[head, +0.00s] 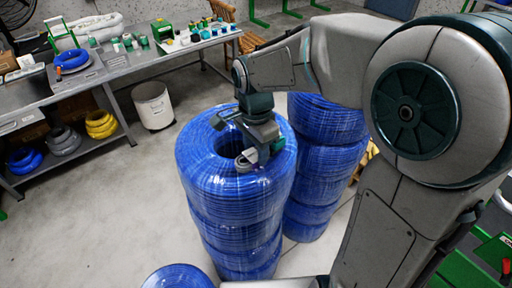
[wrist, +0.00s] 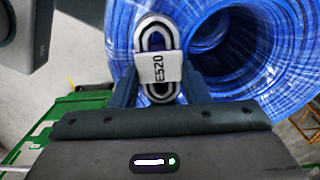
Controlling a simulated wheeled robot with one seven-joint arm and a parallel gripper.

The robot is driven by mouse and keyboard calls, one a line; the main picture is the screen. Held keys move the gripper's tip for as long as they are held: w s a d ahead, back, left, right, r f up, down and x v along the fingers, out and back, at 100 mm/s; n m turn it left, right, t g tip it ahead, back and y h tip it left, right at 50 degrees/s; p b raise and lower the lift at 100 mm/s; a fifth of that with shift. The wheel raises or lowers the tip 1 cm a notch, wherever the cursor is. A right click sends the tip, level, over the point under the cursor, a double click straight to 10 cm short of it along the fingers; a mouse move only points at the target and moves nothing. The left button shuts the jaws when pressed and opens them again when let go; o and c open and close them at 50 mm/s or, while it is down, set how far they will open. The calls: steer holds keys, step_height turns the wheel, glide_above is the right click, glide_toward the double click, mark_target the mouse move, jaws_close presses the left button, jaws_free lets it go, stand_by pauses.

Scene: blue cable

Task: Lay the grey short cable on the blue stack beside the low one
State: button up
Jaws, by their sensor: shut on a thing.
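My gripper (head: 257,153) is over the top coil of the front tall blue stack (head: 232,215), right of its centre hole. It is shut on the grey short cable (head: 245,162), a small bundle. In the wrist view the cable (wrist: 157,60) is an oblong loop with a white band marked E520, between my two fingers (wrist: 160,92). Blue coil windings lie behind it. I cannot tell whether the cable touches the coil. The low blue stack (head: 178,278) shows only its top at the bottom edge of the head view, left of the tall stack.
Another tall blue stack (head: 327,150) stands right behind the front one. A metal workbench (head: 120,60) with a blue coil and small bottles is at the back left. A white bin (head: 153,105) stands by it. The floor at left is clear.

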mark_target(255, 153)
steer(key=shift+f, duration=0.25)
steer(key=o, duration=1)
steer(key=shift+r, duration=0.1)
steer(key=shift+r, duration=0.15)
step_height(255, 153, up, 12)
steer(key=s+d+f+n+t, duration=0.1)
steer(key=s+d+f+n, duration=0.2)
steer(key=s+d, duration=0.1)
steer(key=s+d+f+n+t, duration=0.1)
steer(key=s+d+f+n, duration=0.2)
steer(key=s+d+n, duration=0.1)
steer(key=s+d+f+n+t, duration=0.1)
steer(key=s+d+f+n, duration=0.1)
steer(key=s+d+n, duration=0.2)
steer(key=shift+s+f+t, duration=0.3)
steer(key=shift+s+f, duration=0.05)
steer(key=shift+f, duration=0.05)
